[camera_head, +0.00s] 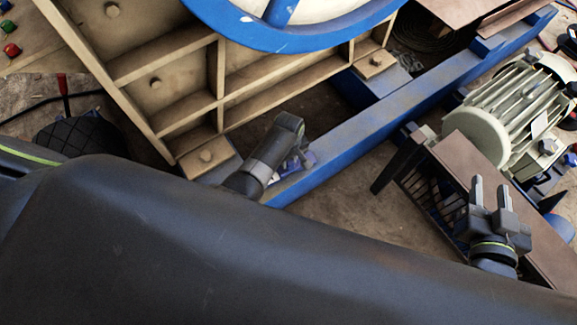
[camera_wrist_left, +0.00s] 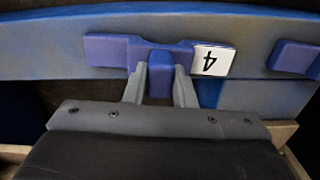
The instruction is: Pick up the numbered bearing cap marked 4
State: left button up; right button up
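The bearing cap marked 4 is a purple-blue block (camera_wrist_left: 112,50) in the left wrist view, with a raised middle lug and a white label (camera_wrist_left: 212,61) whose 4 appears upside down. It lies against a blue beam (camera_wrist_left: 50,45). My left gripper (camera_wrist_left: 161,70) has its two fingers on either side of the lug, seemingly touching both sides, shut on it. In the head view, my left gripper (camera_head: 297,160) is at the blue frame beam, where its wrist hides most of the cap. My right gripper (camera_head: 490,192) is open and empty, above a brown surface.
Another purple-blue block (camera_wrist_left: 292,57) sits right of the label. A beige ribbed housing (camera_head: 180,75) and a blue-rimmed wheel (camera_head: 300,38) stand behind the beam. A motor (camera_head: 515,105) stands at the right. Bare floor (camera_head: 350,205) shows between the beam and the brown table (camera_head: 545,240).

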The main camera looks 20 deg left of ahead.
pick_arm(q)
grip_shut()
dwell(1.3)
